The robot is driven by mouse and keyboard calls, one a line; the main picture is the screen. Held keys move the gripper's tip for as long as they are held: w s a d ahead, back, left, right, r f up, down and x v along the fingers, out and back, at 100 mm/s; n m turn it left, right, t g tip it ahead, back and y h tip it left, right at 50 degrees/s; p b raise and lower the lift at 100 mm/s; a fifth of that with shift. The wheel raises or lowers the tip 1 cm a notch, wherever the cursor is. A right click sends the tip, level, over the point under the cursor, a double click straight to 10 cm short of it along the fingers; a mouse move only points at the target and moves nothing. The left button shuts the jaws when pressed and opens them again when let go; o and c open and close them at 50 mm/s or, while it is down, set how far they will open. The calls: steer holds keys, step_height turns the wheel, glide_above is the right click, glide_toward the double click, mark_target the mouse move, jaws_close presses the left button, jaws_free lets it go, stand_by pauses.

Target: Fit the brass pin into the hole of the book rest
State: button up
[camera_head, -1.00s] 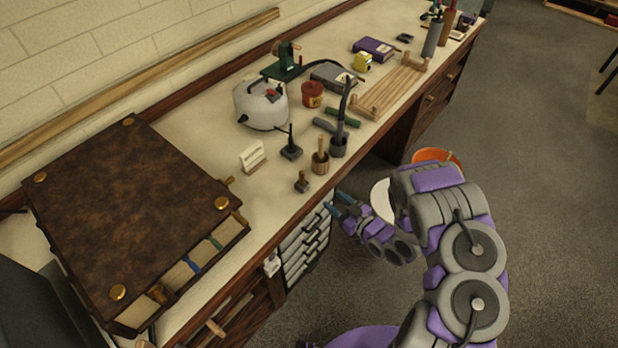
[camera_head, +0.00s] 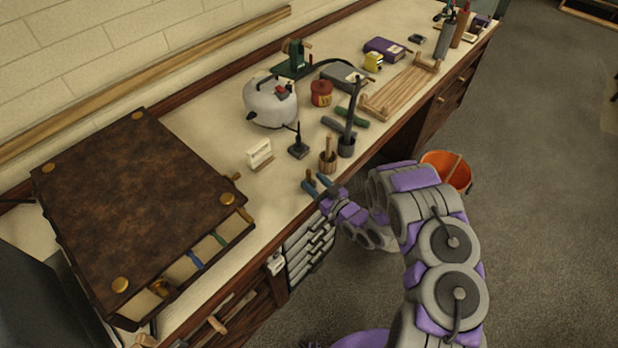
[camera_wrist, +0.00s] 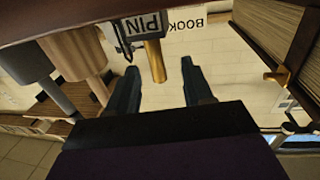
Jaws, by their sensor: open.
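In the wrist view the brass pin (camera_wrist: 155,62) is a short golden rod at a dark block marked PIN (camera_wrist: 146,25). My gripper (camera_wrist: 160,80) is open and empty, its two dark fingers on either side of the pin with gaps. In the head view my gripper (camera_head: 316,183) is at the bench's front edge and hides the pin. A white card (camera_wrist: 185,20) reading BOOK is partly visible behind the pin. A slatted wooden rack (camera_head: 403,88) lies farther right along the bench; I cannot tell whether it is the book rest. No hole is discernible.
A large brown book (camera_head: 130,195) lies at the left. A small white holder (camera_head: 259,153), a black stand (camera_head: 298,149), a wooden pot (camera_head: 327,161) and a dark pot (camera_head: 346,147) stand near my gripper. A kettle (camera_head: 271,103) is behind. An orange bucket (camera_head: 447,168) stands beside the bench.

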mark_target(310, 177)
steer(key=shift+b+x, duration=0.6)
steer(key=shift+x, duration=2.45)
steer(key=shift+w+d+f, duration=0.1)
steer(key=shift+d, duration=0.05)
jaws_close()
